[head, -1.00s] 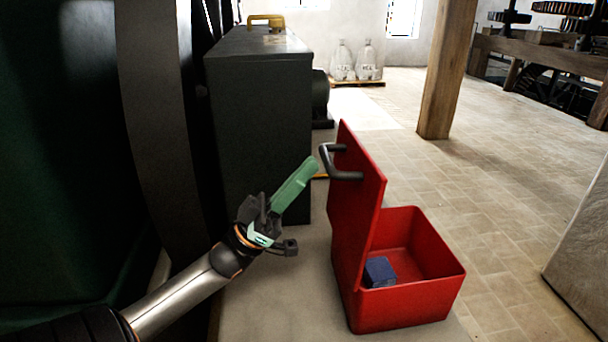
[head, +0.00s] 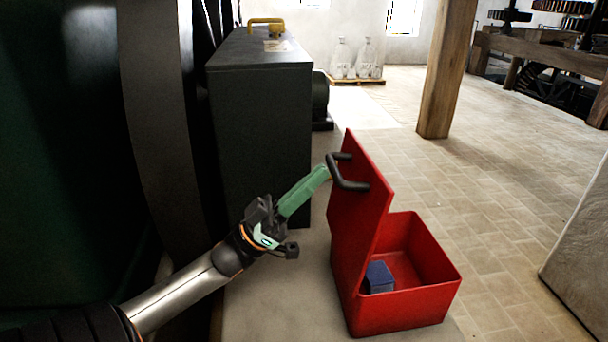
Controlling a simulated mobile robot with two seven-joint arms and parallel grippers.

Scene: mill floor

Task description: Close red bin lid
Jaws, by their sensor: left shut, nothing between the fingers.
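The red bin (head: 405,312) stands on the pale floor at the lower middle, with a blue block (head: 378,277) inside it. Its red lid (head: 357,200) stands up, open, on the bin's left side. A dark handle (head: 347,175) sticks out of the lid's outer face. My left gripper (head: 325,172) has green fingers, shut and empty, with the tips close to the left of the lid's handle. I cannot tell whether they touch it. My right gripper is out of view.
A dark cabinet (head: 262,125) with a yellow handle (head: 266,22) on top stands behind my left gripper. A wooden post (head: 447,75) rises behind the bin. Large bottles (head: 354,60) stand at the back. Tiled floor is free right of the bin.

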